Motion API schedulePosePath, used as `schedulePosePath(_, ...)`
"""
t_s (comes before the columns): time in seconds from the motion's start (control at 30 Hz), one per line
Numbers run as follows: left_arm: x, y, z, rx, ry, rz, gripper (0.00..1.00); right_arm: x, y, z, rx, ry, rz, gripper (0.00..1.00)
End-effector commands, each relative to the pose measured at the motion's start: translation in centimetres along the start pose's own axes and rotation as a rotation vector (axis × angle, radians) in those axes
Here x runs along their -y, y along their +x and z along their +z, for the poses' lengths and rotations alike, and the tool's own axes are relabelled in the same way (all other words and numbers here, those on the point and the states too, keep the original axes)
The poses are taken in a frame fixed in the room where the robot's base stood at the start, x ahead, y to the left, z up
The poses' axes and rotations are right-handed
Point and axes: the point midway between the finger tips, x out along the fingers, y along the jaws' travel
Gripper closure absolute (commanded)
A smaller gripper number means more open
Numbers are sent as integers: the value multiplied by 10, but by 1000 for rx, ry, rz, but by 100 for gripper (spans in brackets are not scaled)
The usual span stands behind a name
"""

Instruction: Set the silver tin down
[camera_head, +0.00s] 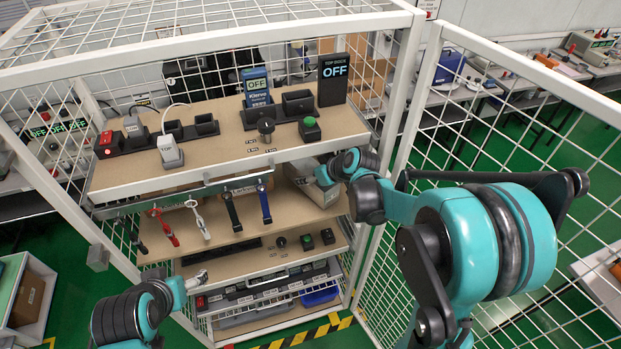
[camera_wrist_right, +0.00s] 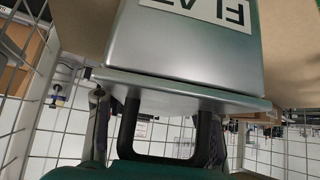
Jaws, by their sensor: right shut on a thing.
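The silver tin (camera_wrist_right: 190,45) fills the upper middle of the right wrist view, with a white label reading "FLAT", cut off by the frame edge. In the head view my right gripper (camera_head: 322,178) reaches into the right end of the second shelf, and the tin (camera_head: 327,194) shows only partly there. My left gripper (camera_head: 198,279) is low at the left, in front of the lower shelves, too small to tell whether it is open.
A white mesh cage surrounds the shelves, its door (camera_head: 400,110) standing open at right. The top shelf (camera_head: 215,160) holds handheld testers and docks. Several straps or tools (camera_head: 232,212) hang at the second shelf's left and middle.

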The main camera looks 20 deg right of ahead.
Motion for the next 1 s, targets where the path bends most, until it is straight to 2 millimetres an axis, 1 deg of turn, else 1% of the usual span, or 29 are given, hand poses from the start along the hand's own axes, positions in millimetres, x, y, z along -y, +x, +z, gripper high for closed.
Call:
schedulePosePath(0.03,0,4,3,0,0,0,26,0,4,5,0,0,0,88)
schedulePosePath(0.1,0,4,3,0,0,0,26,0,6,8,0,1,0,88)
schedulePosePath(0.37,0,4,3,0,0,0,26,0,6,8,0,1,0,88)
schedulePosePath(0.5,0,7,5,0,0,0,26,0,9,10,0,1,0,88)
schedulePosePath(0.53,0,6,5,0,0,0,26,0,9,10,0,0,0,42)
schedulePosePath(0.6,0,6,4,0,0,0,26,0,8,10,1,0,0,26)
schedulePosePath(0.9,0,5,4,0,0,0,26,0,8,10,1,0,0,26)
schedulePosePath(1.0,0,2,2,0,0,0,26,0,4,7,0,1,0,26)
